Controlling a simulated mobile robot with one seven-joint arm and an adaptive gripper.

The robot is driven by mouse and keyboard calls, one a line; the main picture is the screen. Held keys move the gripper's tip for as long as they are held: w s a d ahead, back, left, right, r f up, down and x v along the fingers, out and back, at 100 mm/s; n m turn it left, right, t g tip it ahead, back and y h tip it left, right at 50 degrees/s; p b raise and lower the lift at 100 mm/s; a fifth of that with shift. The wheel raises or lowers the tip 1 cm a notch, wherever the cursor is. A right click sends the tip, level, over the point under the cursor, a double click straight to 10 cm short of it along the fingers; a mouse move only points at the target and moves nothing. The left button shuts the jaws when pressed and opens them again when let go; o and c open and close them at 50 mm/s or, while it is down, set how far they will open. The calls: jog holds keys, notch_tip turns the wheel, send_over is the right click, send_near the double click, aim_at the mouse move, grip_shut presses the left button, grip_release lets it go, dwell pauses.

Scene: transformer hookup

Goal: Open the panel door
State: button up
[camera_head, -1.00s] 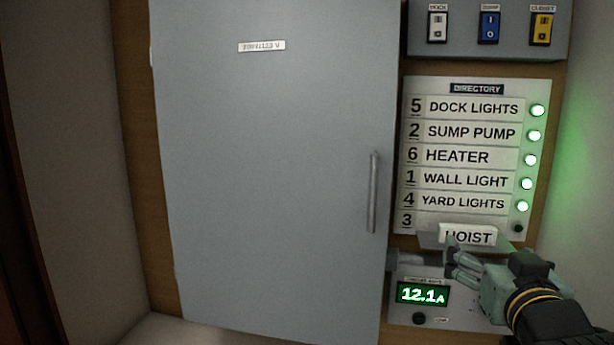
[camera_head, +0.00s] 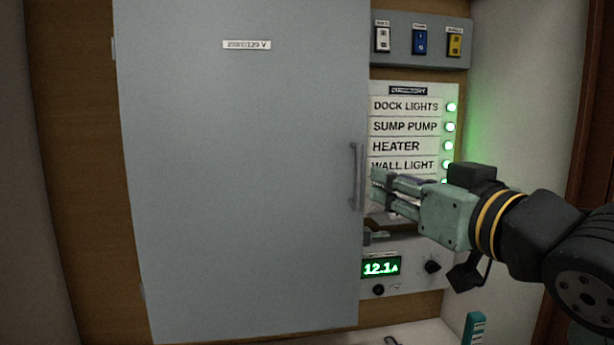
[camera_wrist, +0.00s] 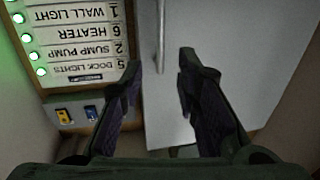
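The grey panel door (camera_head: 240,180) is a large flat door in the head view, with a label (camera_head: 246,44) near its top. It looks closed or nearly so; its right edge stands out from the board behind. A vertical bar handle (camera_head: 354,176) is near its right edge. My gripper (camera_head: 378,192) is just right of the handle, pointing left. In the wrist view my gripper (camera_wrist: 160,62) is open, with its two fingers apart and nothing between the tips. The handle (camera_wrist: 161,40) appears between and beyond the fingers, and the door (camera_wrist: 230,50) fills the right side.
Right of the door is a directory board (camera_head: 405,125) with green lamps. Above it is a switch box (camera_head: 420,42) with three switches. Below is a meter (camera_head: 381,267) reading 12.1 A and a knob (camera_head: 432,266). A side wall (camera_head: 530,100) stands at the right.

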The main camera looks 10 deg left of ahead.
aim_at(361, 172)
jog(key=p+x, duration=0.3)
jog(key=x, duration=0.7)
jog(key=shift+w+a, duration=0.2)
jog(key=shift+w, duration=0.1)
jog(key=shift+c, duration=0.3)
grip_shut()
